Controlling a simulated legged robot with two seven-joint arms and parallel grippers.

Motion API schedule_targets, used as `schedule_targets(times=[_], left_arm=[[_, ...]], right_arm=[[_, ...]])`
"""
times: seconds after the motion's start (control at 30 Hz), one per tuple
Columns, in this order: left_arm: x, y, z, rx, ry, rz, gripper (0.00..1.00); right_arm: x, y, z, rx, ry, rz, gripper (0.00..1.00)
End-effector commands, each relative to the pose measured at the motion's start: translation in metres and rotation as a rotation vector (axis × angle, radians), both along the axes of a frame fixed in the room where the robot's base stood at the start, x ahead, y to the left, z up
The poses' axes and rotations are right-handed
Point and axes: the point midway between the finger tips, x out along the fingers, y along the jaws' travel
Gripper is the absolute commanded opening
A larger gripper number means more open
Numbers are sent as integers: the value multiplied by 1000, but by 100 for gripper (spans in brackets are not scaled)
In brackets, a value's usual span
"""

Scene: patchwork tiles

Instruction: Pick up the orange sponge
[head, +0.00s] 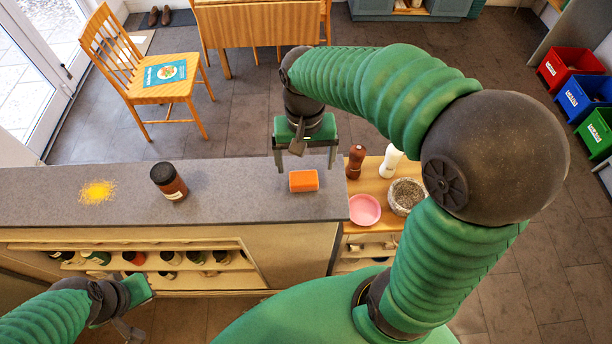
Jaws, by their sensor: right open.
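The orange sponge (304,181) is a small block lying on the grey counter (240,198), near its right end. My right gripper (306,168) is open and empty, with its two fingers pointing down. In the picture its fingertips lie just above and to either side of the sponge; I cannot tell the exact height gap. My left gripper (140,318) is low at the left, in front of the counter's shelves. Its fingers are partly cut off by the view and unclear.
A dark jar (168,181) and a spilled yellow powder patch (97,191) are on the counter left of the sponge. To its right, a lower wooden surface holds a pink bowl (364,210), a stone mortar (406,195), a brown mill (355,161) and a white mill (391,160).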

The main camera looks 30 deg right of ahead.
Motion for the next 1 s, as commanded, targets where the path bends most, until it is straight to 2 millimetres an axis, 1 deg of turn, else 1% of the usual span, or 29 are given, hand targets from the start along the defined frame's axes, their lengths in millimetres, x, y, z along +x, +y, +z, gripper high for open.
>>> schedule_targets(times=[0.13, 0.23, 0.3, 0.33, 0.43, 0.57, 0.6, 1.0], left_arm=[[0, 0, 5, 0, 0, 1, 0], [0, 0, 11, 0, 0, 1, 0], [0, 0, 10, 0, 0, 1, 0], [0, 0, 10, 0, 0, 1, 0], [0, 0, 10, 0, 0, 1, 0], [0, 0, 10, 0, 0, 1, 0], [0, 0, 10, 0, 0, 1, 0], [0, 0, 10, 0, 0, 1, 0]], right_arm=[[-2, 1, -15, -1, 2, 2, 87], [-3, -2, -34, 2, 4, 0, 87], [-2, -4, -47, 1, 2, 2, 87], [-2, -4, -51, 1, 2, 2, 87], [0, -4, -57, 1, 0, 2, 87], [0, -5, -57, 0, -1, 2, 87], [0, -4, -57, 0, -1, 2, 86], [0, -2, -56, -1, -2, 2, 34]])
